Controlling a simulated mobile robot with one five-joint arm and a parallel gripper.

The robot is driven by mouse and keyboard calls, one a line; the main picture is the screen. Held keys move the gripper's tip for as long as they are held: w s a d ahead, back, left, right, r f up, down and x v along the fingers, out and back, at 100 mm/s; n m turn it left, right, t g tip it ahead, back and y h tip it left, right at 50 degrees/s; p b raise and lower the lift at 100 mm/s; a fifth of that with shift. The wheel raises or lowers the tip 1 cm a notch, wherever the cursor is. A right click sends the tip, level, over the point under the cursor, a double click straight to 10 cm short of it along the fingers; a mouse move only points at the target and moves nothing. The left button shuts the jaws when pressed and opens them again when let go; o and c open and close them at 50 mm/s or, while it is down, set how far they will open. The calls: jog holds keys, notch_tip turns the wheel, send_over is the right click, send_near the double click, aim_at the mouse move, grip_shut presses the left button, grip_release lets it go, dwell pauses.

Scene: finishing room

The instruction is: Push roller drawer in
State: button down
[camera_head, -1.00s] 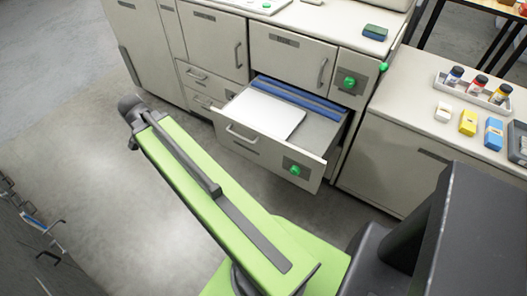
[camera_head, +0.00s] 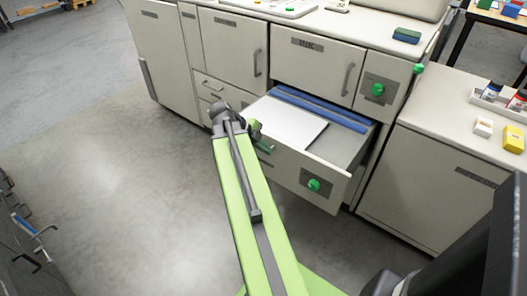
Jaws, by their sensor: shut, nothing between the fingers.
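The roller drawer (camera_head: 305,175) stands pulled out of the cabinet below the panel marked INK. Its pale front carries a green knob (camera_head: 314,185) at the right. Inside lie a white sheet or board (camera_head: 285,122) and blue rollers (camera_head: 325,107) along the back. My green arm reaches up from the bottom and bends at a dark joint near the drawer's left front corner. My gripper (camera_head: 263,147) shows only as a small dark part just right of the arm, at the drawer front near its handle. It is shut and empty; I cannot tell if it touches the front.
The INK door (camera_head: 310,65) above is closed, with a second green knob (camera_head: 377,89) beside it. Small closed drawers (camera_head: 210,85) lie left. A side cabinet (camera_head: 440,180) with blocks and bottles on top stands right. The floor (camera_head: 130,190) at left is clear.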

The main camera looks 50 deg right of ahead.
aim_at(286, 155)
jog(key=shift+s+d+f+b, duration=0.35)
jog(key=shift+d+f, duration=0.25)
jog(key=shift+d, duration=0.45)
jog(key=shift+s+d+f+b, duration=0.2)
jog(key=shift+d+f+b, duration=0.15)
jog(key=shift+d+f, duration=0.5)
jog(key=shift+s+d+f+b, duration=0.3)
jog(key=shift+d+f+b, duration=0.1)
jog(key=shift+d, duration=0.8)
